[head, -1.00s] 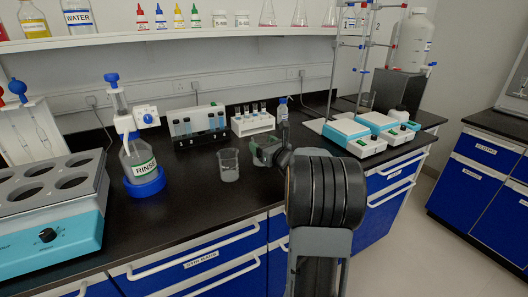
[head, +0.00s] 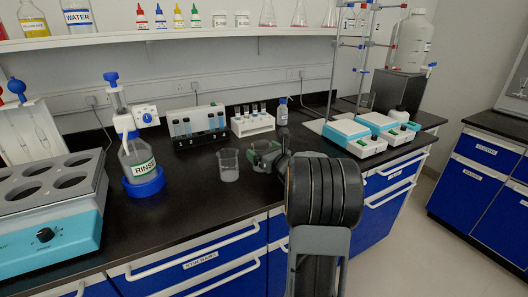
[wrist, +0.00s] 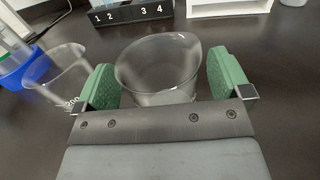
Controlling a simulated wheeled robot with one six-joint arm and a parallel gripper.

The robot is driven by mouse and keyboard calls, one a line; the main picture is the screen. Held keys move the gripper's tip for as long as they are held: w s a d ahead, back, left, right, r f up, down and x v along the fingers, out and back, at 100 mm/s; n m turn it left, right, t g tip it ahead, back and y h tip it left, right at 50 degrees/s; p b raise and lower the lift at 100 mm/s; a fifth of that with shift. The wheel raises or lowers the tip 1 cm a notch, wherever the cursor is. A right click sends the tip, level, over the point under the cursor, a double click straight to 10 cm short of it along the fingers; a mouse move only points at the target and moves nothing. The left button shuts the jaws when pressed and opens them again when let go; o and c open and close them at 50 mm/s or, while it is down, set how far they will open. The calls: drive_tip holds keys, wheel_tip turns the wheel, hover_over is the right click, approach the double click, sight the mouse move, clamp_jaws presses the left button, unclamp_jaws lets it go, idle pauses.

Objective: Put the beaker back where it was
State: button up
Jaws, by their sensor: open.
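A clear glass beaker (wrist: 158,68) stands between the two green fingers of my gripper (wrist: 165,85) in the wrist view. The gripper is open, with one finger on each side of the beaker; whether either finger touches it I cannot tell. The beaker's lower part is hidden by the gripper body. In the head view my gripper (head: 265,158) is low over the black counter, right of a second clear beaker (head: 229,166). This second beaker also shows at the left of the wrist view (wrist: 58,78), upright and outside the fingers.
Behind stand a white rack of small bottles (head: 252,123), a dark numbered tube rack (head: 200,138) and a small bottle (head: 282,112). A rinse bottle in a blue base (head: 145,185) is at left, two blue-white devices (head: 347,132) at right. The front counter is clear.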

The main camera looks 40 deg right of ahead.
drive_tip(key=shift+r, duration=0.2)
drive_tip(key=s, duration=1.2)
drive_tip(key=shift+d+p, duration=0.15)
drive_tip(key=shift+p, duration=0.2)
drive_tip(key=s+a+r+n+g+y+p, duration=0.15)
drive_tip(key=a+n+g+y+p, duration=0.25)
drive_tip(key=a+n, duration=0.45)
drive_tip(key=w+a+r+n+g+y+p, duration=0.15)
drive_tip(key=a+n+g+y+p, duration=0.35)
drive_tip(key=a, duration=0.6)
drive_tip(key=s+a+r+n+g+h+p, duration=0.2)
drive_tip(key=s+n, duration=0.4)
drive_tip(key=n, duration=0.5)
drive_tip(key=s+a+r+n+g+h+p, duration=0.3)
drive_tip(key=s+a+r+n+h+p, duration=0.1)
drive_tip(key=n, duration=0.7)
drive_tip(key=s+a+h+p, duration=0.1)
drive_tip(key=s+h, duration=0.1)
drive_tip(key=h, duration=0.1)
drive_tip(key=shift+s+a+r+p, duration=0.15)
drive_tip(key=shift+s+r+p, duration=0.05)
drive_tip(key=shift+s+p, duration=0.15)
